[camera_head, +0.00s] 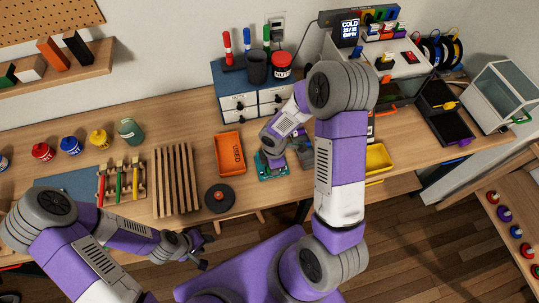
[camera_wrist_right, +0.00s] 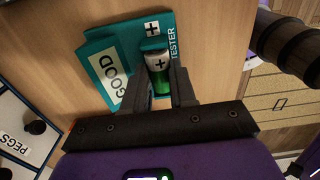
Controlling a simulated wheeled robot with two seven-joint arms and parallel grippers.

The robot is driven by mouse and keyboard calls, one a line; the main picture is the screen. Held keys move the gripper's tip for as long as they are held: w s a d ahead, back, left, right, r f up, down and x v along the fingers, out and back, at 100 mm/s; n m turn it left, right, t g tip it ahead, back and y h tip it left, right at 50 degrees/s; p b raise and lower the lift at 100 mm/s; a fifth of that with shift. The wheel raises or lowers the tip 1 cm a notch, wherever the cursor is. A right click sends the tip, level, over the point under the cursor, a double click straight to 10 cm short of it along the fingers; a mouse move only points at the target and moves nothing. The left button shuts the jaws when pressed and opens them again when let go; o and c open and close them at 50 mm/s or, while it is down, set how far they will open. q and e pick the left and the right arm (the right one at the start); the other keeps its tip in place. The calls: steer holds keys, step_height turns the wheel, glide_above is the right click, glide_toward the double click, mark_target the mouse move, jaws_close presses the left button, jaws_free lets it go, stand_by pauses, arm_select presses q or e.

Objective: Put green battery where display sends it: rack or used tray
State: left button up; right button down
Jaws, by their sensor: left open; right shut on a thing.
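The green battery (camera_wrist_right: 162,80) has a green body and a pale end with a plus mark. My right gripper (camera_wrist_right: 165,88) is shut on it, over the teal tester (camera_wrist_right: 106,81). I cannot tell whether the battery is seated in the tester. The tester's display (camera_wrist_right: 113,73) reads GOOD. In the head view the tester (camera_head: 264,168) is partly hidden by my right wrist, which hides the battery. The orange used tray (camera_head: 230,141), labelled USED, lies left of the tester and looks empty. My left gripper (camera_head: 205,252) is open and empty before the table's front edge.
A slatted wooden rack (camera_head: 175,180) and a black disc (camera_head: 219,198) stand left of the tester. A wooden holder (camera_head: 121,183) carries coloured sticks. A drawer cabinet (camera_head: 251,97) stands behind. A yellow bin (camera_head: 378,158) is to the right, beyond my right arm.

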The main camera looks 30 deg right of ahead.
steer(key=shift+r+p, duration=2.9)
steer(key=shift+r, duration=0.6)
